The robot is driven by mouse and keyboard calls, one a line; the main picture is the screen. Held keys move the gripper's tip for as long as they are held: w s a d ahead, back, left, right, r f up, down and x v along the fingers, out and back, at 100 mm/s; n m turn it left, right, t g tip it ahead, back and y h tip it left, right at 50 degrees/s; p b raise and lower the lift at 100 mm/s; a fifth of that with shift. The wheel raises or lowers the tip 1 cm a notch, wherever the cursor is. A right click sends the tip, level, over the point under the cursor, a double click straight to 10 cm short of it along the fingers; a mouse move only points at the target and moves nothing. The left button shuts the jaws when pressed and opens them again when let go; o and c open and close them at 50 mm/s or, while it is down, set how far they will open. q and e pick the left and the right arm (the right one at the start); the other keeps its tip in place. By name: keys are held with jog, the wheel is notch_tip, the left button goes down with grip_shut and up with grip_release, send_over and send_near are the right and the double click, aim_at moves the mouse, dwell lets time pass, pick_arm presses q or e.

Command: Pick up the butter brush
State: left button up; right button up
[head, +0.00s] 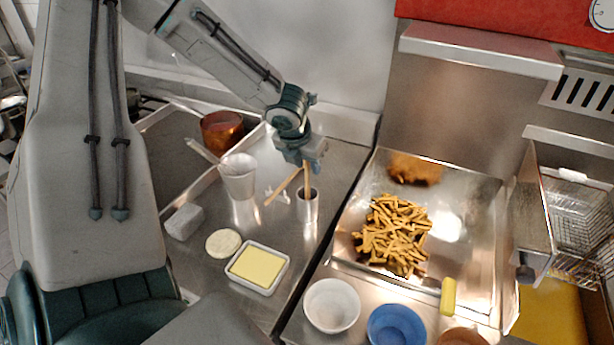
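A metal cup (307,210) stands on the steel counter and holds two wooden handles. One handle (306,180) stands nearly upright; the other (284,187) leans out to the left. The brush end is hidden in the cup, so I cannot tell which handle is the butter brush. My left gripper (305,163) is right above the cup, pointing down at the top of the upright handle. Its fingers are small and partly hidden, so I cannot tell whether they are closed on it. My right gripper is out of view.
A butter dish (281,285), a pale round item (223,243) and a white tapered container (238,184) are near the cup. Right of it is a steel tray (347,250) with fries (393,236). White (331,305) and blue (396,326) bowls are in front.

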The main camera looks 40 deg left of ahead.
pick_arm(q)
jog(key=shift+x, duration=1.3)
jog(key=shift+r, duration=0.15)
grip_shut()
